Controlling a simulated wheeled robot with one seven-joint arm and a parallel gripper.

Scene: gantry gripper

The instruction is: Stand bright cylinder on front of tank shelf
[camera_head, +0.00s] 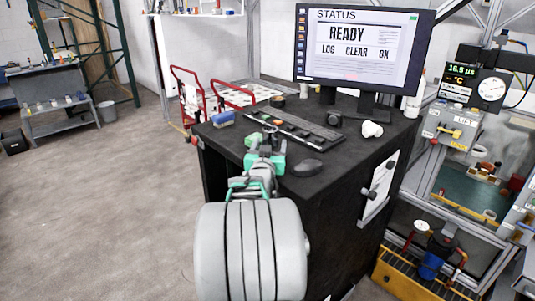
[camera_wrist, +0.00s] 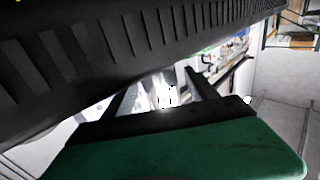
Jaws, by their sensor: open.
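A short white cylinder (camera_head: 372,130) lies on its side on the black desk top, right of centre in the head view. It is the likeliest bright cylinder. My gripper (camera_head: 268,138) is over the desk's front left part by the keyboard, well left of the cylinder. In the wrist view my gripper (camera_wrist: 163,92) is open, its two dark fingers apart. A glaring white patch shows between and beyond them; I cannot tell what it is. A bay with a tank-like greenish panel (camera_head: 468,190) is at the right; I cannot tell which ledge is the tank shelf.
A monitor (camera_head: 360,50) stands behind. A yellow platform (camera_head: 405,278) and blue canister (camera_head: 432,264) are low at the right.

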